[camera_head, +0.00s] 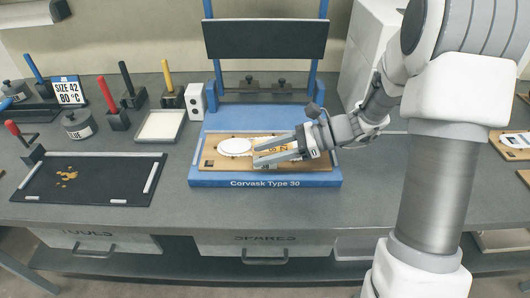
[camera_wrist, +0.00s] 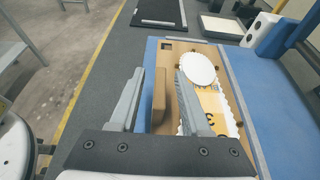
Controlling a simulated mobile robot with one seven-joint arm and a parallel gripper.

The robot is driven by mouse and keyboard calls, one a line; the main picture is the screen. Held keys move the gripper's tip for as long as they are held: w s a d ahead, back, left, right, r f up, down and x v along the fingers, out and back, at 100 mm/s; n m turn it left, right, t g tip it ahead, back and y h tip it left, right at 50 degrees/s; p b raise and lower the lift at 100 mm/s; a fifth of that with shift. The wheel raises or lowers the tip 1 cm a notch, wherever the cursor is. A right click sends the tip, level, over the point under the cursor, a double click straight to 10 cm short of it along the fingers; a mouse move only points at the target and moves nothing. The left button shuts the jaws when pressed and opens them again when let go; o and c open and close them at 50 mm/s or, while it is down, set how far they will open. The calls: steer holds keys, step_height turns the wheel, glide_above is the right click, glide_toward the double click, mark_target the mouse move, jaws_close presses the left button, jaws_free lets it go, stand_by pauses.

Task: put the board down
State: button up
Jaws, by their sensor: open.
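The brown board (camera_head: 213,163) lies flat on the blue bed of the press (camera_head: 315,181) marked Corvask Type 30. A white oval piece (camera_head: 235,146) and a yellow, white-edged insole piece (camera_wrist: 216,108) lie on it. My gripper (camera_head: 256,153) is over the board's front right part. In the wrist view, my gripper (camera_wrist: 157,75) has its jaws apart, one on each side of an upright brown block (camera_wrist: 159,96) at the board's near edge. Gaps show between the block and both jaws. My gripper and wrist hide part of the board in the head view.
The press's black upper plate (camera_head: 265,39) stands raised on blue posts behind the board. A black mat (camera_head: 88,180) with orange scraps, a pale tray (camera_head: 161,126) and several colored-handled tools stand to the left. A white cabinet (camera_head: 372,45) stands at the back right.

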steer(key=p+v, duration=0.1)
steer(key=v, duration=1)
steer(key=shift+d+p, duration=0.25)
steer(key=shift+p, duration=0.15)
steer(key=shift+s+r, duration=0.2)
steer(key=shift+r, duration=0.05)
steer(key=s+d+r+n+t+h, duration=0.1)
steer(key=s+r+n+t+h, duration=0.3)
steer(key=s+n+h, duration=0.45)
steer(key=s+d+r+n+t+h, duration=0.1)
steer(key=s+r+n+h, duration=0.4)
steer(key=s+n, duration=0.55)
step_height(320, 180, up, 8)
steer(key=w+p, duration=0.1)
steer(key=p, duration=0.6)
steer(key=shift+a+m+p, duration=0.15)
steer(key=shift+m+p, duration=0.15)
steer(key=shift+p, duration=0.05)
